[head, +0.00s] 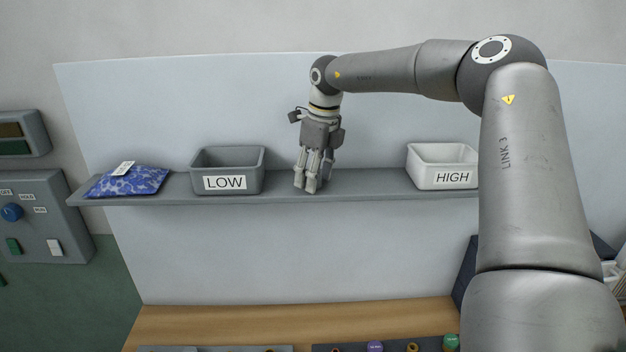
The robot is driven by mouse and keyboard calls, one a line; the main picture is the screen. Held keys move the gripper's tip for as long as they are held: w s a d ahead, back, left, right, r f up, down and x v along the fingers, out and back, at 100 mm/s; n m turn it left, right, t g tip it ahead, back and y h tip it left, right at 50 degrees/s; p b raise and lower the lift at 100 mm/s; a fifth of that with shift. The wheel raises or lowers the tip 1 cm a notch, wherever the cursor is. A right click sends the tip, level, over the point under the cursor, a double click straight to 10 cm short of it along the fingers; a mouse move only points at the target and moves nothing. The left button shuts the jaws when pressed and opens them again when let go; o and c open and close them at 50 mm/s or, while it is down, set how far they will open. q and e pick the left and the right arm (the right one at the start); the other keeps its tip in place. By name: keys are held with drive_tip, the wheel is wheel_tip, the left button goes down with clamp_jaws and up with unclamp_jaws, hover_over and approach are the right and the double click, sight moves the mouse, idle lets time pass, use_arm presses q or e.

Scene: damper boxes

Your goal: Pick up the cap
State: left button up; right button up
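My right gripper (308,187) points down at the grey shelf (370,185), between the grey LOW bin (250,182) and the white HIGH bin (425,177). Its fingers look close together. I cannot tell whether they are shut or whether anything is between them. No cap can be made out at the fingertips; the fingers may hide a small object there. A purple round piece (375,347) and a green round piece (450,342) show at the bottom edge. I cannot tell if either is a cap. My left gripper is not in view.
A blue patterned packet (128,182) with a white label lies at the shelf's left end. A control panel (45,222) with a blue knob is on the left. A wooden worktop (230,322) lies below. The shelf is bare between gripper and HIGH bin.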

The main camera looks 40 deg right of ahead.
drive_tip(key=c, duration=0.5)
drive_tip(key=shift+c, duration=0.2)
drive_tip(key=shift+r, duration=0.15)
